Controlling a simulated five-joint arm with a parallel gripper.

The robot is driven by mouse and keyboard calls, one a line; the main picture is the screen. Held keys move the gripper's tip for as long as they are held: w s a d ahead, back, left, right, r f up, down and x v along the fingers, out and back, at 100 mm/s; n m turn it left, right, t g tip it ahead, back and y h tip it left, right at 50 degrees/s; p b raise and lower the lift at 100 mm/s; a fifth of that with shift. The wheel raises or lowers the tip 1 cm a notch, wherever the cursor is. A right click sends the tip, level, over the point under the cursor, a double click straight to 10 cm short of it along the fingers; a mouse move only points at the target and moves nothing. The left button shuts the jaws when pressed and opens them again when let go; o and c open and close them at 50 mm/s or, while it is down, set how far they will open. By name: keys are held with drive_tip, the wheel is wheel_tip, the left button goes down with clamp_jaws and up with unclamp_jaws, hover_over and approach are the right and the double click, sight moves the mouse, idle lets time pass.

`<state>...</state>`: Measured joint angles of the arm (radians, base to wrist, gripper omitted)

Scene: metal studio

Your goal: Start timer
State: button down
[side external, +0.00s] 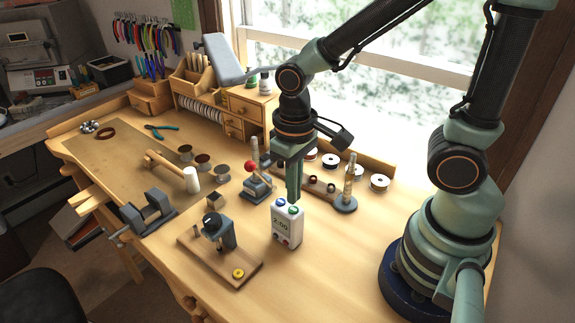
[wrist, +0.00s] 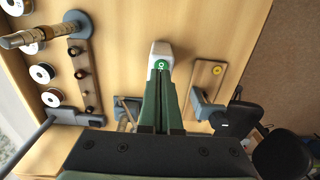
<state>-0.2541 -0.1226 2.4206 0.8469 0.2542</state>
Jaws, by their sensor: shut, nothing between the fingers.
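The timer (side external: 287,228) is a small white box standing upright on the bench. Its display appears to read 3:00, and red dots show low on its front. A blue button (side external: 280,202) and a green button (side external: 293,210) sit on its top. My gripper (side external: 293,200) is shut and empty, pointing down, with its tips just above or at the green button. In the wrist view, the gripper tips (wrist: 162,77) are close to the green button (wrist: 161,64) on the white timer (wrist: 161,47). I cannot tell whether they touch it. The blue button is hidden there.
A wooden board with a grey device (side external: 219,232) stands left of the timer. A red-knobbed tool (side external: 257,184) is behind it, and a rack (side external: 318,186) and stand (side external: 346,195) lie behind right. The bench (side external: 330,270) in front and to the right is clear.

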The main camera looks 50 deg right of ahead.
sight(294, 209)
drive_tip(key=shift+f, duration=0.95)
drive_tip(key=shift+f, duration=0.1)
drive_tip(key=shift+s+f, duration=0.1)
drive_tip(key=shift+f, duration=0.75)
drive_tip(key=shift+r, duration=0.15)
wheel_tip(294, 209, up, 9)
drive_tip(key=shift+w, duration=0.25)
